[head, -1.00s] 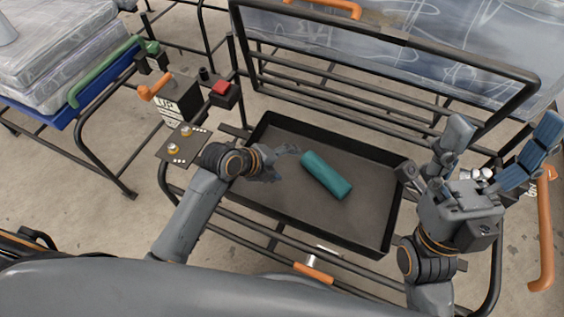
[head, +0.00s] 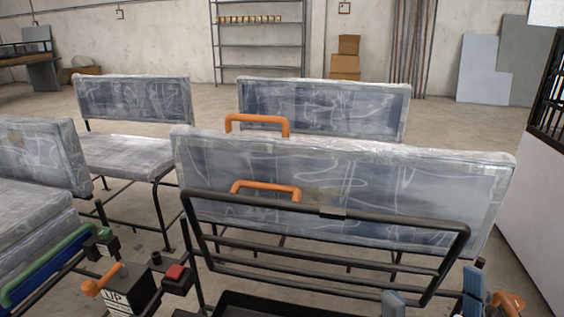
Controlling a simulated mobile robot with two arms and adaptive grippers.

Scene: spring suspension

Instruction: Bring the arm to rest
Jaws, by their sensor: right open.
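My right gripper (head: 433,297) shows only as fingertips at the bottom right edge of the head view. The grey and blue fingers stand up and wide apart, with nothing seen between them. The rest of my right arm is below the picture. My left gripper and arm are out of view. Only the far rim of the black tray (head: 262,296) shows at the bottom edge. The teal cylinder is out of view.
A black tubular rack (head: 325,212) stands behind the tray, before plastic-wrapped seats (head: 340,180) with orange handles (head: 265,190). A red button box (head: 177,278) and an orange lever (head: 103,280) are at lower left. Shelves (head: 260,45) and boxes (head: 346,60) stand at the back wall.

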